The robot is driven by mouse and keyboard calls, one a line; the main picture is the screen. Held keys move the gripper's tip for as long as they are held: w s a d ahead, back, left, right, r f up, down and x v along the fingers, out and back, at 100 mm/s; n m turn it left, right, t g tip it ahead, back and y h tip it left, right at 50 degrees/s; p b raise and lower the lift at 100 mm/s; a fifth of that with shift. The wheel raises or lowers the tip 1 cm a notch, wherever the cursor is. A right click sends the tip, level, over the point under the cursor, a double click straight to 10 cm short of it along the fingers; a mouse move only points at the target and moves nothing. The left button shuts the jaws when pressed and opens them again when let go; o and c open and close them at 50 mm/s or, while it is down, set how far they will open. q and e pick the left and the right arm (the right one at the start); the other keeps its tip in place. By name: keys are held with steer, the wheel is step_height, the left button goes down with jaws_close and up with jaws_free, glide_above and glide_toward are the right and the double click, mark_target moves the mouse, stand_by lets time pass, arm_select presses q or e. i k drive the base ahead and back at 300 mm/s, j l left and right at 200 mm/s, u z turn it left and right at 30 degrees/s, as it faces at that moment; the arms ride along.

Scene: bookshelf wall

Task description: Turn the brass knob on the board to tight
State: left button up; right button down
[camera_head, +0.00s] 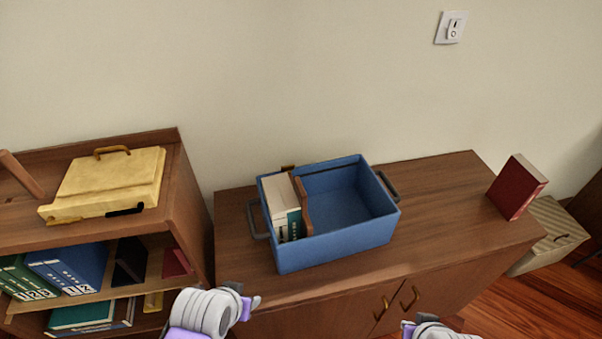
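I cannot make out a brass knob on a board in the head view. My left gripper (249,303) is at the bottom edge, in front of the low cabinet, with only a small grey tip showing beyond the white and purple wrist. My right gripper (408,327) is at the bottom edge, mostly cut off. Neither visibly touches anything, and I cannot see their finger gaps.
A blue crate (335,246) holding books stands on the low cabinet (445,205). A red book (515,188) stands at its right end. A yellow case (105,183) lies on the left bookshelf (190,205). A switch (451,28) is on the wall.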

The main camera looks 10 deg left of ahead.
mark_target(288, 168)
steer(key=u, duration=0.4)
steer(key=l+u, duration=0.1)
steer(key=u, duration=0.7)
steer(key=k+l+u, duration=0.1)
steer(key=u, duration=0.3)
steer(key=l, duration=0.4)
steer(key=i, duration=0.05)
